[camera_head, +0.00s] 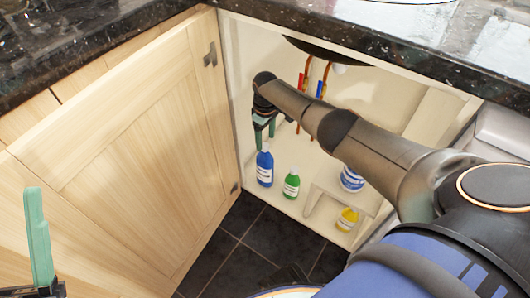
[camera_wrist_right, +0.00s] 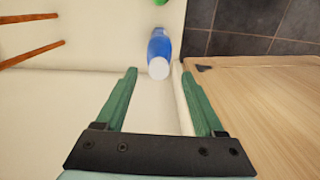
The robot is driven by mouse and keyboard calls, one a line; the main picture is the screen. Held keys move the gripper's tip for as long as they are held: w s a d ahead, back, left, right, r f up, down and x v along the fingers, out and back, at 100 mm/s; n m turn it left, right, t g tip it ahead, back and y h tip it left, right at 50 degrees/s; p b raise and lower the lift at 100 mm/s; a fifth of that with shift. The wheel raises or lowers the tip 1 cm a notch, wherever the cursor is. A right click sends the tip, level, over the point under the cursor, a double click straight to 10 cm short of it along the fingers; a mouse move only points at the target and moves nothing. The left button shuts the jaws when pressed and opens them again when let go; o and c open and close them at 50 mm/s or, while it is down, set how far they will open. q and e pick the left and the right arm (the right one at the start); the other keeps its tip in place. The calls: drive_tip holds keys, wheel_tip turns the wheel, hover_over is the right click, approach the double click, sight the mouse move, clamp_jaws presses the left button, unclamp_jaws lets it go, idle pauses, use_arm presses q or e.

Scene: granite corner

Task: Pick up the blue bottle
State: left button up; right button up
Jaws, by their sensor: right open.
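The blue bottle (camera_head: 264,168) with a white label stands upright on the floor of the open cabinet, near its left wall. My right gripper (camera_head: 264,138) reaches into the cabinet just above it, fingers pointing down. In the right wrist view the gripper (camera_wrist_right: 159,73) is open and empty. The blue bottle (camera_wrist_right: 160,45) shows there with its white cap towards me, just beyond the fingertips and between them in the picture. My left gripper (camera_head: 40,240) is at the left edge; one green finger shows clearly, and its opening cannot be judged.
A green bottle (camera_head: 291,185) stands close right of the blue one. A yellow bottle (camera_head: 347,219) and a blue-white container (camera_head: 352,179) are farther right by a small shelf (camera_head: 330,187). The open wooden door (camera_head: 150,150) is left; the granite counter (camera_head: 420,55) overhangs. Pipes (camera_head: 306,75) hang behind.

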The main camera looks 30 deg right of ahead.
sight(265, 145)
drive_tip(key=shift+w+f+b, duration=0.15)
drive_tip(key=shift+f+b, duration=2.1)
drive_tip(key=shift+f, duration=0.4)
drive_tip(key=shift+r, duration=0.1)
drive_tip(key=shift+c, duration=0.4)
clamp_jaws()
